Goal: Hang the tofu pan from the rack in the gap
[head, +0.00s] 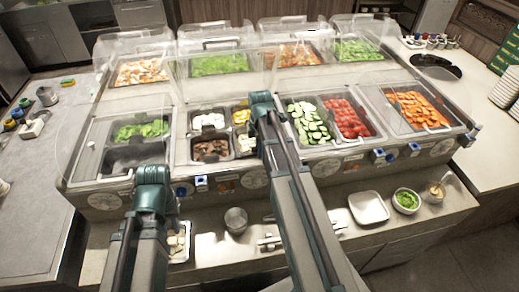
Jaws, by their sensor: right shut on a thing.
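A sunken well in the middle of the counter holds a rack (228,132) of small pans. The front right pan, with pale pieces that look like tofu (246,146), sits beside a pan of brown food (210,150). Behind them are a pan of white pieces (208,121) and one of yellow pieces (241,117). My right gripper (262,98) is over the right side of this well, shut, its fingers hidden by its own hand. I take it to hold the tofu pan's edge. My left gripper (153,175) is in front of the left well; its fingers are hidden.
The left well has greens (140,131) and a dark empty part (133,157). Cucumber (308,121), red vegetable (346,118) and carrot (417,110) pans lie right. Clear covers stand behind. The front ledge has a metal cup (236,219), white dish (368,207) and green bowl (406,200).

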